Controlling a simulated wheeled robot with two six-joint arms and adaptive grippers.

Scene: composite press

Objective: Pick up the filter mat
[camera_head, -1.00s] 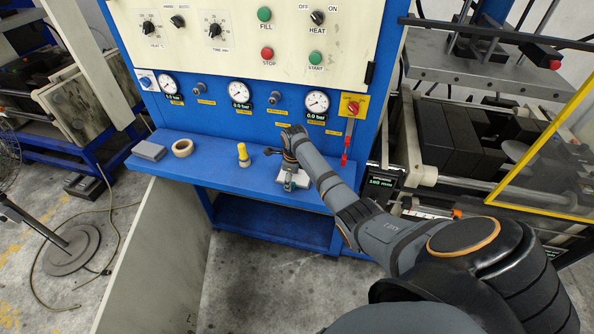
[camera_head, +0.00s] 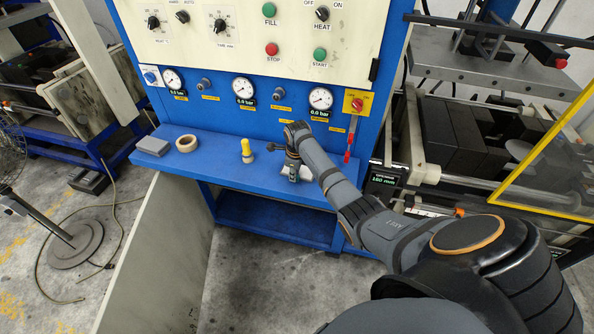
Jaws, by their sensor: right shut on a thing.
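My right gripper (camera_head: 293,168) points down over the right part of the blue shelf, below the right gauge. It is shut on a small pale thing, which I take to be the filter mat (camera_head: 299,174). The fingers and wrist cover much of it, so its full shape is hidden. It is at or just above the shelf; I cannot tell whether it touches. My left gripper is not in view.
On the blue shelf (camera_head: 215,170) are a yellow-topped bottle (camera_head: 246,151), a tape roll (camera_head: 187,143) and a grey block (camera_head: 152,146). The blue press panel with gauges and a red-handled valve (camera_head: 347,156) rises behind. A pale wall (camera_head: 160,255) stands in front left.

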